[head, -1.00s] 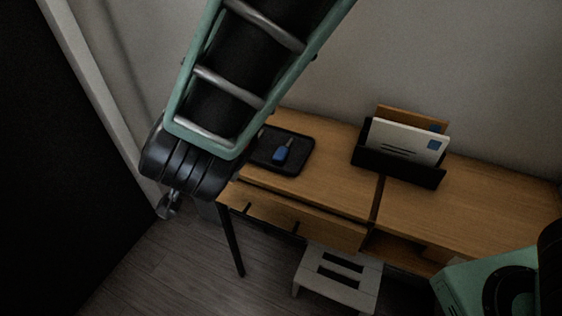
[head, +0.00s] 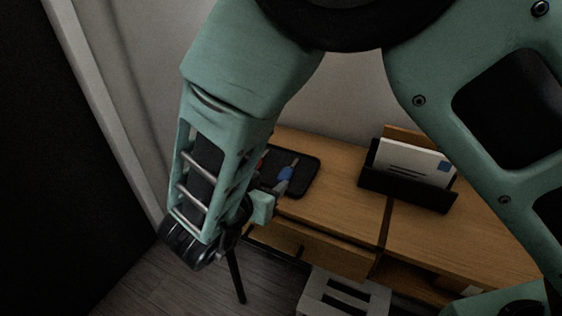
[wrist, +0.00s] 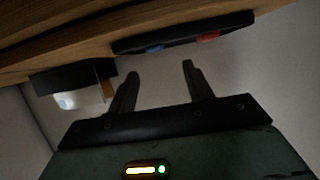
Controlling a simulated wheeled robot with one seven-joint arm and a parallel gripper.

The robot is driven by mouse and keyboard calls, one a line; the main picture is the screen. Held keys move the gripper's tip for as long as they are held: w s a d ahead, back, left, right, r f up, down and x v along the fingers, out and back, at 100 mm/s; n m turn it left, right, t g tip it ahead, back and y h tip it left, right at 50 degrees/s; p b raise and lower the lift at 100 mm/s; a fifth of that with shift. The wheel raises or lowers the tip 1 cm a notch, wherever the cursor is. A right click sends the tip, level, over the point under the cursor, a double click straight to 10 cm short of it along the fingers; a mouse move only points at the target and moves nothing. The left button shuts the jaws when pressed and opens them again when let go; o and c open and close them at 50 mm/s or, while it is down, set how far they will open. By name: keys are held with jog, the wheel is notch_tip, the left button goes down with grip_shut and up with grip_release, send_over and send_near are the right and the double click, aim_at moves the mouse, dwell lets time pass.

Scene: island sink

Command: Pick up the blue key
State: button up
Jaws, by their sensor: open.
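The blue key (head: 287,172) lies on a black tray (head: 311,176) at the left end of the wooden desk in the head view. A red item (head: 262,160) lies on the same tray, left of the key, partly hidden by my arm. In the wrist view the tray (wrist: 180,37) is seen nearly edge-on, with the blue key (wrist: 155,48) and the red item (wrist: 208,37) on it. My gripper (wrist: 159,72) is open and empty, its fingers apart from the tray and key.
A black letter holder (head: 405,190) with envelopes (head: 412,162) stands on the desk (head: 340,205) right of the tray. A grey stool (head: 345,296) is below the desk front. A wall rises behind. Bare desktop lies between tray and holder.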

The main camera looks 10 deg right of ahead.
aim_at(285, 174)
jog(key=x, duration=0.2)
jog(key=shift+w+d+f, duration=0.1)
jog(key=shift+w+d, duration=0.05)
jog(key=shift+w, duration=0.05)
jog(key=shift+s+d+x, duration=0.1)
jog(key=shift+x, duration=1.2)
jog(key=shift+s+d+x, duration=0.15)
jog(key=shift+x, duration=1.1)
jog(key=shift+f, duration=0.15)
jog(key=c, duration=1.1)
